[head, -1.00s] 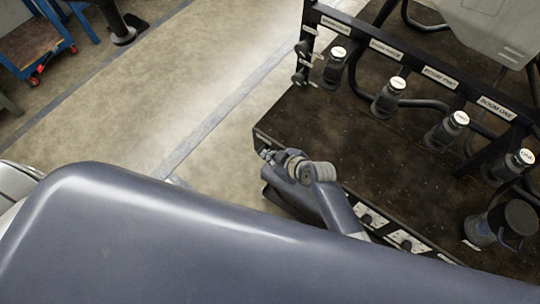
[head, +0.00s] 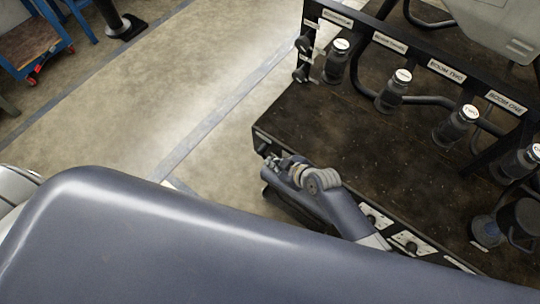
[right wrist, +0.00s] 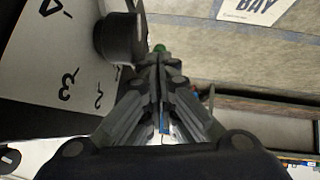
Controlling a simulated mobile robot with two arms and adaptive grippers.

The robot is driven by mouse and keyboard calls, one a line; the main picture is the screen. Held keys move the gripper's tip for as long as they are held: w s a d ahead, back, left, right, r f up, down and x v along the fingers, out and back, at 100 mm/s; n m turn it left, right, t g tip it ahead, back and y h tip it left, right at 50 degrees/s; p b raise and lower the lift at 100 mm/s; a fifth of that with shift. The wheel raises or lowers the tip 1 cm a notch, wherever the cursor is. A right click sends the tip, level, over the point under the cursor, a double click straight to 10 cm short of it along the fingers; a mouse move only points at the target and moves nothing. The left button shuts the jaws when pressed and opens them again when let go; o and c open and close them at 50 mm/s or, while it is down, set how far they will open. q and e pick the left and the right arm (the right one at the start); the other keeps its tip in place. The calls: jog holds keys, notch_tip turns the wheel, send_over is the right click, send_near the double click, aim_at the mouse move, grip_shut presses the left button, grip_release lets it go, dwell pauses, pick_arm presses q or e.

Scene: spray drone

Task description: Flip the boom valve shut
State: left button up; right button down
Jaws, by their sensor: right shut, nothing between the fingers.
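A black rack carries a row of dark valve-like fittings with white caps. Readable labels are BOOM TWO (head: 447,70) and BOOM ONE (head: 506,103); the other labels are too blurred to read. Below the labels are a fitting (head: 455,127) and another at the right edge (head: 517,163). I cannot tell whether any valve is open or shut. My right gripper (head: 270,157) is small at the near left corner of the rack base. In the right wrist view its fingers (right wrist: 160,62) are together and empty, beside a black round knob (right wrist: 120,38) on a numbered white panel. My left gripper is not in view.
The dark rack base (head: 330,130) is bare in the middle. Switch plates (head: 410,242) line its front edge. A dark canister (head: 517,222) stands at right. A BAY sign (right wrist: 257,8) shows in the right wrist view.

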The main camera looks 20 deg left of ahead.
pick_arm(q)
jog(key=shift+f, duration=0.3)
pick_arm(e)
jog(key=shift+f, duration=0.3)
